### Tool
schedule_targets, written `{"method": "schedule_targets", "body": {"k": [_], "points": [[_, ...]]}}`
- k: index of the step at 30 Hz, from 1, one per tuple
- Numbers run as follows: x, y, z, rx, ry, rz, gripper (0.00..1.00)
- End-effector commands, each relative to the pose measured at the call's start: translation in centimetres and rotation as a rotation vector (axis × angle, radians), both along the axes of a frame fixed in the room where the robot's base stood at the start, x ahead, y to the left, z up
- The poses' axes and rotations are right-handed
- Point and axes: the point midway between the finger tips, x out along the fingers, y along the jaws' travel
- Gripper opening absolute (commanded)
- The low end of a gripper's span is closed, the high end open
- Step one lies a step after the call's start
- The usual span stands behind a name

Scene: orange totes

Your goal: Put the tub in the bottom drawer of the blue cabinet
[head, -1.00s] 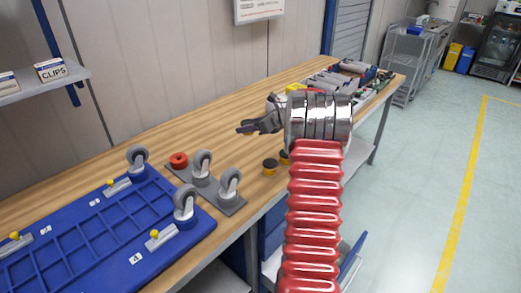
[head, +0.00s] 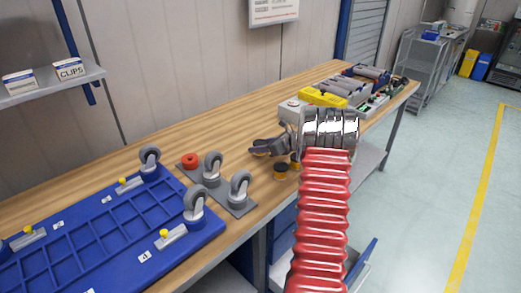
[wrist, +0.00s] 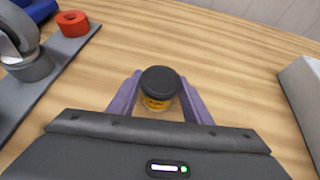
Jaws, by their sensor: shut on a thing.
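A small yellow tub with a black lid (wrist: 160,88) stands between the two purple fingers of my gripper (wrist: 158,100), which is shut on it. In the head view my gripper (head: 261,149) is low over the bench and mostly hides this tub. The blue cabinet (head: 283,238) is under the bench. A blue drawer front (head: 360,265) stands pulled out, partly hidden by my red arm; I cannot tell which drawer it is.
A grey plate with casters (head: 215,188) and a red ring (head: 190,160) lie left of my gripper. A blue tray (head: 100,235) fills the left bench. A grey box (head: 292,110) and a yellow case (head: 322,96) stand behind my arm. The back left bench top is clear.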

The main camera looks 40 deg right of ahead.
Motion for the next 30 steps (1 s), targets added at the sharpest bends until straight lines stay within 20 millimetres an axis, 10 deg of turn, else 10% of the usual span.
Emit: {"method": "schedule_targets", "body": {"k": [16,17,30], "points": [[0.0,-0.1,-1.8,0.000,0.000,-0.001,0.20],[0.0,-0.1,-1.8,0.000,0.000,-0.001,0.47],[0.0,-0.1,-1.8,0.000,0.000,-0.001,0.64]]}}
